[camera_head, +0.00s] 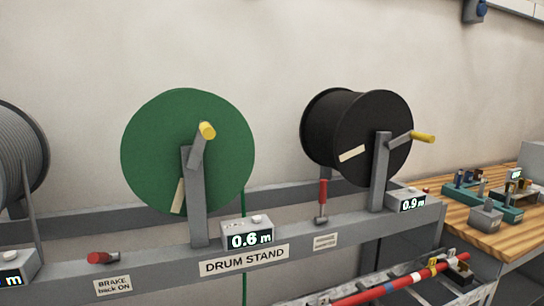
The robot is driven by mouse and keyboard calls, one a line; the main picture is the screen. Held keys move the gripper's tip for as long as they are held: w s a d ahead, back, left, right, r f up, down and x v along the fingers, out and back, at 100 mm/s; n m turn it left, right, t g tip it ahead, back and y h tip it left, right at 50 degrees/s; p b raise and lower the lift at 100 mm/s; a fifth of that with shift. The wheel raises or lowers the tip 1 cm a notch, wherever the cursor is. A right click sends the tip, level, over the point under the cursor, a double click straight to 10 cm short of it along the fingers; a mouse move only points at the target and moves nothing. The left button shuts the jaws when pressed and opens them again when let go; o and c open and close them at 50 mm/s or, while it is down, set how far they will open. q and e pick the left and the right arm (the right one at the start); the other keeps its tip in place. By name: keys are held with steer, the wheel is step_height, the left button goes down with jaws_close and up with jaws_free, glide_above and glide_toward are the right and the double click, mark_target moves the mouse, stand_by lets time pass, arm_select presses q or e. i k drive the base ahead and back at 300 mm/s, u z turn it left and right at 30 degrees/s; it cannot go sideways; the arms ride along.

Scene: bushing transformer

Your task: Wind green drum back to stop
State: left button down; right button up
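The green drum (150,150) stands in the middle left of the head view, on a grey upright of the drum stand (330,242). Its crank arm points up and slightly right, with a yellow handle (207,131) at the end. A cream strip (178,196) on its face sits at the lower left. A green line (244,205) hangs down behind the stand at its right. The counter box (248,237) by it reads 0.6 m. A red-handled lever (103,258) lies flat above the label "BRAKE back ON". Neither gripper is in view.
A black drum (335,128) with a yellow handle (423,138) stands to the right, its counter (411,204) reading 0.9 m. Its red lever (323,195) is upright. A grey drum (20,150) is cut off at left. A wooden bench (512,242) holds small fixtures; a red rod (400,281) lies in front.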

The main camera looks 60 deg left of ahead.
mark_target(151, 159)
steer(key=u, duration=0.05)
steer(key=i, duration=1.4)
steer(key=u, duration=3.15)
steer(key=k, duration=1.15)
steer(key=z, duration=0.55)
steer(key=i, duration=0.6)
steer(key=z, duration=0.05)
